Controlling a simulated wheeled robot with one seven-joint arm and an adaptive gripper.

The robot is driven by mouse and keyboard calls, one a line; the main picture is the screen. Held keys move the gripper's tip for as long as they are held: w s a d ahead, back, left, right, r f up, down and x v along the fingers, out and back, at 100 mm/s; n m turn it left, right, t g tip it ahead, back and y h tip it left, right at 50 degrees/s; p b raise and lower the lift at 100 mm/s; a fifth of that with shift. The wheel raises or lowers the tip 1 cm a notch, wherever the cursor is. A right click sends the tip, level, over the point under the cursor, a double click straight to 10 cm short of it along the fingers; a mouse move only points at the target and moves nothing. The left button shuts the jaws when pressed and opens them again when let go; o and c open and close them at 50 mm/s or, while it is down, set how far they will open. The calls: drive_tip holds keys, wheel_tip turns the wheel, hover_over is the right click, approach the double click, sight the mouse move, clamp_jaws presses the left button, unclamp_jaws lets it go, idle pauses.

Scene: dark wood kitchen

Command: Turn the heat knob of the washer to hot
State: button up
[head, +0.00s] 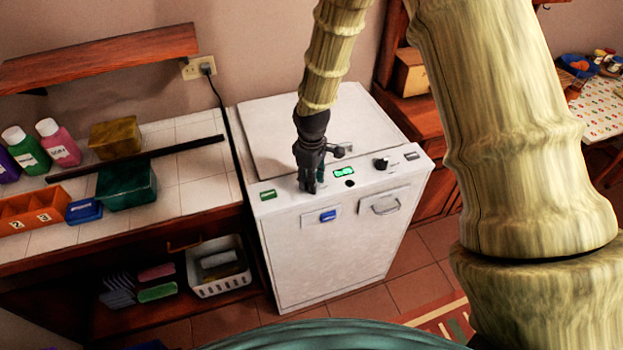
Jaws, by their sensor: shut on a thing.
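The white washer (330,252) stands in the middle of the head view, with its control panel along the front top edge. My gripper (309,188) points down at the left half of this panel, left of the green display (344,171). Its dark fingers are shut on a small knob at the panel, taken to be the heat knob. The fingers hide the knob and its marks, so its setting cannot be read. A second black knob (381,164) on the right of the panel is free.
Left of the washer, a tiled counter (185,172) holds bottles, a green box (127,186) and an orange tray (32,210). A wooden shelf (100,60) is above it. A power cord runs behind the washer's left side. A wooden cabinet stands to the right.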

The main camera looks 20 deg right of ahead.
drive_tip(key=o, duration=1)
wheel_tip(320, 180, up, 12)
drive_tip(key=shift+a, duration=0.1)
idle(0.5)
